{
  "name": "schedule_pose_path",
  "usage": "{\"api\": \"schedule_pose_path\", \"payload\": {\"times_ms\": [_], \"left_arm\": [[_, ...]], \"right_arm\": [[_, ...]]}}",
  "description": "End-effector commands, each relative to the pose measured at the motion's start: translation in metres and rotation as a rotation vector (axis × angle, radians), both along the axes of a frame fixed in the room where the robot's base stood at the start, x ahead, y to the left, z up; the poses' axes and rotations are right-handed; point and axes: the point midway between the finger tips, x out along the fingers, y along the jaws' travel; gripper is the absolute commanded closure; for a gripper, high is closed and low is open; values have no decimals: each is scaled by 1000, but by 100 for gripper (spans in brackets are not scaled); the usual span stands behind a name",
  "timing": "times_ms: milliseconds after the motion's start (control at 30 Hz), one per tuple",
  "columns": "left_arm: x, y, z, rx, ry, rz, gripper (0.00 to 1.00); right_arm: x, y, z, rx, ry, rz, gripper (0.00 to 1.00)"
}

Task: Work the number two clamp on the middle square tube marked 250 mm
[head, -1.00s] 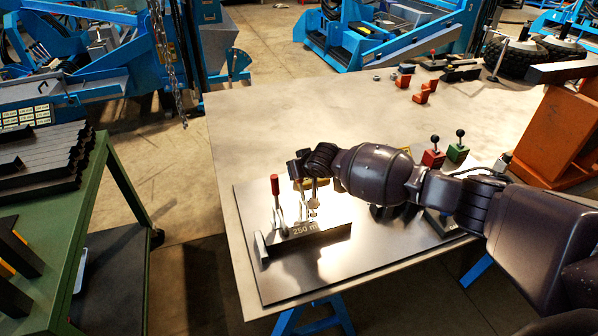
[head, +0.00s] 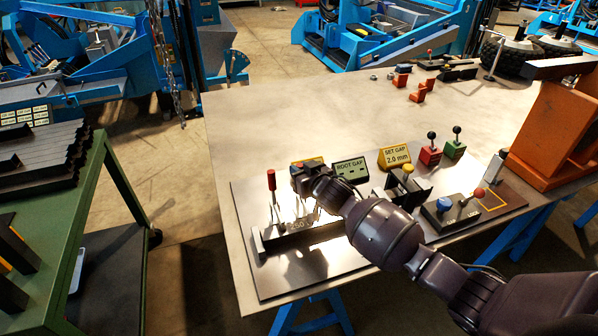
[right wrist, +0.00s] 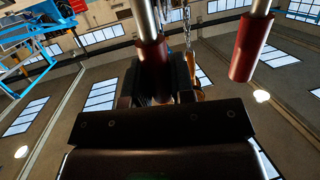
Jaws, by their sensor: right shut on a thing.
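The dark square tube (head: 287,239) marked 250 lies on a flat metal plate (head: 278,284); part of its marking is hidden. A clamp with an upright red handle (head: 271,182) stands at its left end, free of my gripper. My right gripper (head: 302,180) is over the tube, to the right of that handle. In the right wrist view my right gripper (right wrist: 165,92) is shut on a red clamp handle (right wrist: 153,68) with a metal rod. Another red handle (right wrist: 248,48) is apart, to the right. The held clamp's lower part is mostly hidden in the head view. My left gripper is not in view.
A green ROOT GAP block (head: 350,170) and a yellow SET GAP block (head: 395,157) stand behind the plate's fixtures. Red (head: 430,152) and green (head: 455,146) blocks with black knobs stand beyond. An orange stand (head: 550,140) is at right. The table's back left is clear.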

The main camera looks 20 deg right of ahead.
Motion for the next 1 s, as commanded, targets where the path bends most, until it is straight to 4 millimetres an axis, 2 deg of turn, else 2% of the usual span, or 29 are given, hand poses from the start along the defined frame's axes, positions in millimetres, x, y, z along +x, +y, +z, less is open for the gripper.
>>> {"api": "schedule_pose_path", "payload": {"times_ms": [467, 500, 633, 667, 1000], "left_arm": [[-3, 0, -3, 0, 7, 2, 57], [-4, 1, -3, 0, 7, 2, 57], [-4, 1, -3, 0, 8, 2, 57], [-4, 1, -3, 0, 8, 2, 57], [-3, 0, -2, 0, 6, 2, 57]], "right_arm": [[-2, -1, 0, -2, -16, 0, 100], [-2, -1, 0, -2, -16, 0, 74], [-2, 0, 0, -1, -16, 0, 54], [-2, 0, 0, -1, -16, 0, 52], [-4, -1, 1, 0, -14, 0, 52]]}}
